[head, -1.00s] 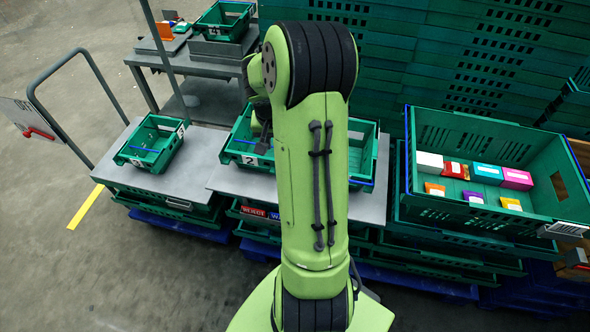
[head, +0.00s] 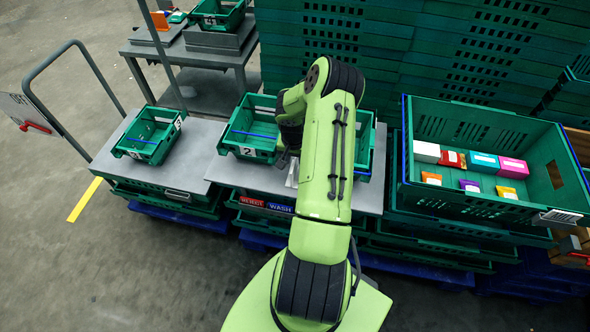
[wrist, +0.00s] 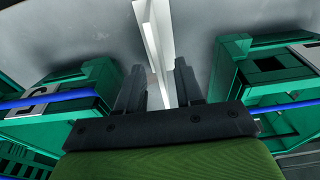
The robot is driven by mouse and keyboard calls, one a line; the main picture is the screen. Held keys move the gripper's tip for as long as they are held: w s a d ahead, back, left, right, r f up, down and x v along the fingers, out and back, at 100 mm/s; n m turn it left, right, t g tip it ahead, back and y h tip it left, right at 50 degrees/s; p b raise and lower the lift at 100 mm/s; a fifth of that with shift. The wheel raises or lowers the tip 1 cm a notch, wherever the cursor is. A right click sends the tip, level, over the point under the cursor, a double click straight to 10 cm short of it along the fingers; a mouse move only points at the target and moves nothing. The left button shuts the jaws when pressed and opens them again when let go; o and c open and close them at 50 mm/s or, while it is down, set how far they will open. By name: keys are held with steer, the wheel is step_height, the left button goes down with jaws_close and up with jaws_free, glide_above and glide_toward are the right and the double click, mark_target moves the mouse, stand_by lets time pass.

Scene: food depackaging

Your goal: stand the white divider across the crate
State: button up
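The white divider (wrist: 153,35) shows in the wrist view as a narrow white strip with a ridge, over a grey surface. It runs from the top edge down between the fingers of my gripper (wrist: 160,88). The fingers are spread, with a gap beside the strip, so my gripper looks open around it. In the head view a small pale piece (head: 291,173) shows beside my wrist, in front of the green crate marked 2 (head: 248,153). My arm hides part of that crate and the fingers there. Green crate corners flank my gripper in the wrist view.
A small green crate marked 3 (head: 148,150) stands on the grey cart top (head: 187,165) at left. A large green crate (head: 470,203) with several coloured boxes stands at right. Stacked green crates wall off the back. Open floor (head: 120,270) lies at front left.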

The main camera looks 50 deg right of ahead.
steer(key=shift+d+f, duration=0.1)
steer(key=shift+f, duration=0.55)
jaws_close()
